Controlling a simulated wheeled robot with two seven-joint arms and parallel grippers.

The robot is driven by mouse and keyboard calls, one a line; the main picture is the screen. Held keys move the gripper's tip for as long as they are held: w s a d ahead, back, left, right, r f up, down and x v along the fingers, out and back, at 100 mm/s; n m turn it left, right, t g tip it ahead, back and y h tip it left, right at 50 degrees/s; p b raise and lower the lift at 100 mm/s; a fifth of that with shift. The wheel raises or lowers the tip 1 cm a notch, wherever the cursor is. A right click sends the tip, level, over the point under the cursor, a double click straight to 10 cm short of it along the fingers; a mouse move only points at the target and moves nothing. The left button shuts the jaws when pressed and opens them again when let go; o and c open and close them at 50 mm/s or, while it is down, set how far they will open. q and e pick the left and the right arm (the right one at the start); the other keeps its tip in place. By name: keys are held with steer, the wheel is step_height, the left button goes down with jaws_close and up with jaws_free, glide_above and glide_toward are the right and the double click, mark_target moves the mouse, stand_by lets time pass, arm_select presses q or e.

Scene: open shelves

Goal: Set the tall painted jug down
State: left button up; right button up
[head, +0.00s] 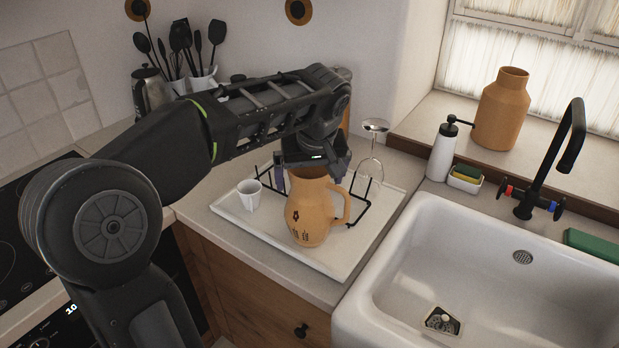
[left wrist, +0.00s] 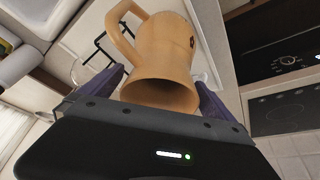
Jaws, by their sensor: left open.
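The tall painted jug (head: 312,212) is orange-tan with dark markings and a side handle. It stands upright on the white drying tray (head: 229,212) on the counter, in front of the black wire rack. My left gripper (head: 312,175) is at the jug's mouth from above, with its fingers open on either side of the rim. In the left wrist view the jug (left wrist: 165,60) lies between the two purple-grey fingers of the gripper (left wrist: 160,95), with its open mouth toward the camera. Whether the fingers touch it is not clear. My right gripper is not in view.
A white cup (head: 249,195) stands left of the jug on the tray. A wine glass (head: 371,160) hangs upside down or stands behind it on the rack (head: 361,212). The white sink (head: 480,260) is to the right, with a soap bottle (head: 441,152) behind it.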

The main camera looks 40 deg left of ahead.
arm_select(q)
steer(key=v, duration=0.8)
steer(key=shift+d, duration=0.1)
steer(key=p+v, duration=0.1)
steer(key=v, duration=0.2)
steer(key=shift+r+p, duration=0.1)
steer(key=shift+p, duration=0.25)
steer(key=shift+s+r, duration=0.15)
steer(key=shift+r, duration=0.05)
steer(key=shift+f, duration=0.1)
stand_by(0.8)
